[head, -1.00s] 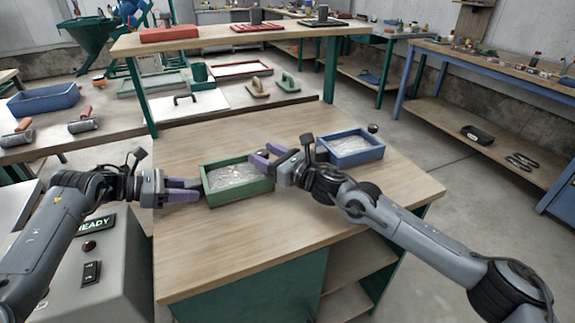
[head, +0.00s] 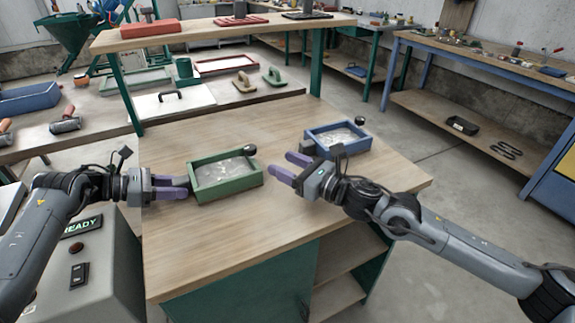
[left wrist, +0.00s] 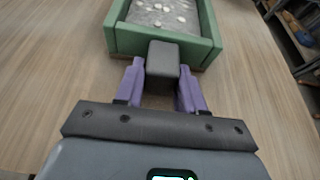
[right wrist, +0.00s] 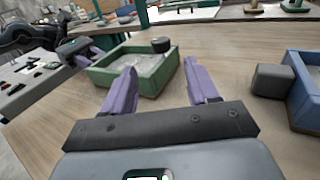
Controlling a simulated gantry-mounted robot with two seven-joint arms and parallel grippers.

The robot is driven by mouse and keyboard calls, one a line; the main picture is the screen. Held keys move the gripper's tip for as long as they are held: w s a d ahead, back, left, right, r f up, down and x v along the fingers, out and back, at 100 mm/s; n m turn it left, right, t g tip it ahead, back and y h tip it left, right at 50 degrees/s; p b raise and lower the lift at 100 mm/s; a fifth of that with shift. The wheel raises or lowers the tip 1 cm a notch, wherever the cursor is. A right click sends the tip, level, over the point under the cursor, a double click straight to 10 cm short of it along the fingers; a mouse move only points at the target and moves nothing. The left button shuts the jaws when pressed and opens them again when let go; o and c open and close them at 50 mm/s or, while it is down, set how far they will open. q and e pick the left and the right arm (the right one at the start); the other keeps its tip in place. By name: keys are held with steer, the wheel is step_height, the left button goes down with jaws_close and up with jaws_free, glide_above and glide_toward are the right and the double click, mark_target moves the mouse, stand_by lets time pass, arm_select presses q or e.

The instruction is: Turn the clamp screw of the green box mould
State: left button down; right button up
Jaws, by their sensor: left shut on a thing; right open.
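The green box mould (head: 228,190) sits on the wooden bench with a pale, speckled fill. Its clamp screw has a round black knob (head: 250,149) at the far right corner; the knob also shows in the right wrist view (right wrist: 161,45). My left gripper (head: 182,186) is shut on the mould's dark grey grip block (left wrist: 163,58), one finger on each side. My right gripper (head: 290,168) is open and empty, to the right of the green mould and apart from it. In the right wrist view its fingers (right wrist: 160,88) stand wide apart with the mould beyond them.
A blue box mould (head: 338,139) with its own black knob (head: 360,121) stands just behind my right gripper. A raised shelf (head: 220,33) crosses the back of the bench. The front of the bench top (head: 230,240) is clear.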

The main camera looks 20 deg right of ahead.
mark_target(250, 147)
steer(key=shift+w+f+n+g+y, duration=0.15)
steer(key=shift+w+n+g+y, duration=0.25)
steer(key=shift+w+y, duration=0.4)
steer(key=w+n+g+y, duration=0.1)
steer(key=w+d+n+g+y, duration=0.1)
steer(key=w+n+g+y, duration=0.1)
steer(key=shift+w+d+f+g, duration=0.1)
steer(key=shift+d+f+g, duration=0.1)
steer(key=shift+g, duration=0.1)
steer(key=shift+w+d+r+n+g+y, duration=0.2)
steer(key=shift+d+n+g+y, duration=0.2)
steer(key=shift+d+n+g, duration=0.25)
steer(key=shift+d+r+n+g, duration=0.2)
steer(key=shift+d+n+g, duration=0.2)
steer(key=shift+g, duration=0.35)
steer(key=x, duration=1.1)
steer(key=shift+a+r, duration=0.2)
steer(key=shift+a, duration=0.15)
steer(key=shift+y, duration=0.3)
steer(key=c, duration=0.9)
steer(key=shift+c, duration=0.2)
